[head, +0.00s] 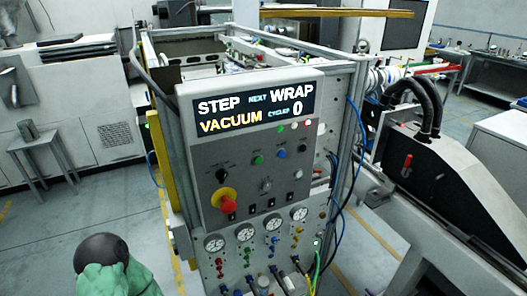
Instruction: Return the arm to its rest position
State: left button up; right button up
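Neither of my grippers shows in the head view, and I cannot tell what they hold or how the arms are posed. The label machine's grey control panel (240,179) stands upright in the middle. Its display (254,108) reads STEP, NEXT WRAP, VACUUM and CYCLES 0. A red mushroom button on a yellow base (226,200) sits at the panel's lower left. Several coloured buttons and knobs are beside it. Several round gauges (257,227) form a row below the panel. Nothing touches the panel.
A dark round shape above a green form is at the lower left; I cannot tell what it is. A black sloped housing (425,165) with hoses stands at right. A small metal stool (38,150) is at left. Grey floor shows left of the machine.

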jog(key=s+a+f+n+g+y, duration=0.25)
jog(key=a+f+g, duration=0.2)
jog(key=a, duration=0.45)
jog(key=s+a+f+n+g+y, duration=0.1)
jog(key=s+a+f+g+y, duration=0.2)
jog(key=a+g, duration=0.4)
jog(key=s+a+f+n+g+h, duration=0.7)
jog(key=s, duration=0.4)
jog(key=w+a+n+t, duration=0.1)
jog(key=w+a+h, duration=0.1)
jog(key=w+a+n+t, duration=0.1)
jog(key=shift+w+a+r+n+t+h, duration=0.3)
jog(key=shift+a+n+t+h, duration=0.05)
